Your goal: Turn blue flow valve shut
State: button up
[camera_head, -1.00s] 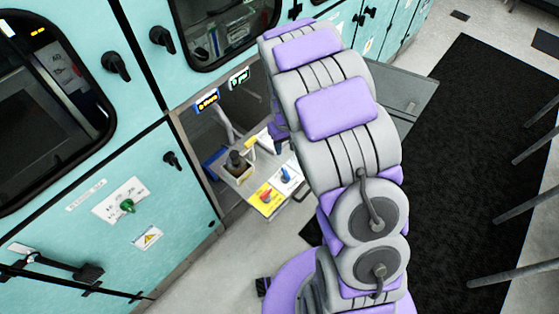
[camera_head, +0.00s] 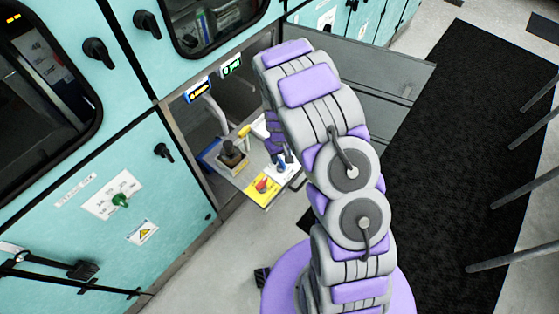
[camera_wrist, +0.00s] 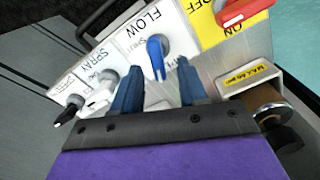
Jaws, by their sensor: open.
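The blue flow valve (camera_wrist: 156,56) is a blue lever handle on a white plate marked FLOW, at the upper middle of the wrist view. My gripper (camera_wrist: 158,70) is open, with its blue fingers apart, one on each side of the lever's lower end. I cannot tell whether either finger touches it. In the head view, my gripper (camera_head: 284,160) is over the white plate at the front of the control panel. The valve is hard to tell apart from the blue fingers there.
A red switch (camera_wrist: 240,12) on a yellow ON/OFF plate sits right of the valve. White (camera_wrist: 95,97) and black (camera_wrist: 68,112) knobs are on the left. A brass-coloured fitting (camera_wrist: 272,106) is at the lower right. Teal cabinets (camera_head: 110,215) stand left of the open compartment.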

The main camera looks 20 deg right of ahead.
aim_at(281, 165)
jog(key=shift+d+f, duration=0.25)
jog(key=shift+f, duration=0.3)
jog(key=shift+d+f, duration=0.25)
jog(key=shift+f, duration=0.65)
jog(key=shift+a, duration=0.55)
jog(key=shift+c, duration=0.5)
jog(key=shift+d, duration=0.35)
jog(key=c, duration=0.5)
jog(key=shift+a, duration=0.15)
grip_shut()
